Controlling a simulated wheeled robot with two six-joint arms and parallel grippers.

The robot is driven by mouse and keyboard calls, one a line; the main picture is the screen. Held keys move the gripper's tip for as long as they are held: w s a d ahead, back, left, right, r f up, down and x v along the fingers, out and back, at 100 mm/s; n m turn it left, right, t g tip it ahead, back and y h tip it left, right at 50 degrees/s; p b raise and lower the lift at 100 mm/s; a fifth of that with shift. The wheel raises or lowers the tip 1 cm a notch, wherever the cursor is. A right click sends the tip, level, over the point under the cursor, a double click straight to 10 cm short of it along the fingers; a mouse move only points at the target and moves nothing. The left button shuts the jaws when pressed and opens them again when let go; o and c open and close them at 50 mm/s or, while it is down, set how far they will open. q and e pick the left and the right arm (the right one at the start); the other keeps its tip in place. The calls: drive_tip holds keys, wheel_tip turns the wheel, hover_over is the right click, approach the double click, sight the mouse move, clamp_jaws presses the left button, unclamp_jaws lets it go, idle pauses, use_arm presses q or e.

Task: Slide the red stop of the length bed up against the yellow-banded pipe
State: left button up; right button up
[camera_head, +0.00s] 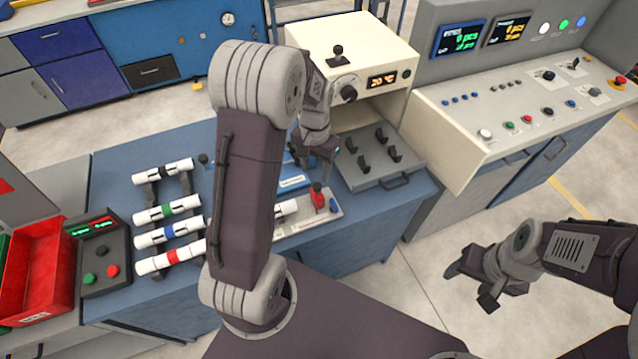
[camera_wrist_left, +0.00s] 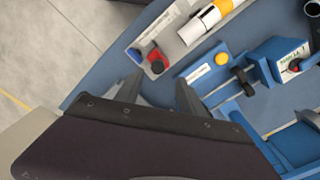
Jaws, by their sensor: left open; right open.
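The length bed (camera_head: 330,212) is a pale rail at the near right edge of the blue bench; it also shows in the left wrist view (camera_wrist_left: 172,42). Its red stop (camera_head: 318,197) stands near the right end and shows in the left wrist view (camera_wrist_left: 157,62). The white yellow-banded pipe (camera_wrist_left: 208,18) lies on the bed, with a gap between its end and the stop. My arm hides much of it in the head view, where one end (camera_head: 287,208) shows. My left gripper (camera_head: 318,152) is open and empty, above the bench. My right gripper (camera_head: 472,284) is open, away from the bench.
Several banded pipes (camera_head: 168,212) lie on a rack at left, near a red bin (camera_head: 40,268) and a button box (camera_head: 103,258). A grey tray with dark hooks (camera_head: 380,160) and a cream heater box (camera_head: 350,60) stand beyond. A blue fixture (camera_wrist_left: 207,72) is beside the bed.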

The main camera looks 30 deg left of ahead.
sight(318, 185)
use_arm(q)
drive_tip(key=f, duration=0.7)
drive_tip(key=shift+w+d, duration=0.25)
drive_tip(key=shift+w, duration=0.05)
drive_tip(key=shift+s+a+f, duration=0.15)
drive_tip(key=shift+f, duration=0.35)
clamp_jaws()
drive_tip(key=s+a, duration=0.4)
drive_tip(key=s, duration=0.1)
drive_tip(key=shift+s+a+p, duration=0.1)
drive_tip(key=shift+a+p, duration=0.15)
drive_tip(key=shift+p, duration=0.05)
drive_tip(key=shift+s, duration=0.2)
drive_tip(key=shift+d, duration=0.15)
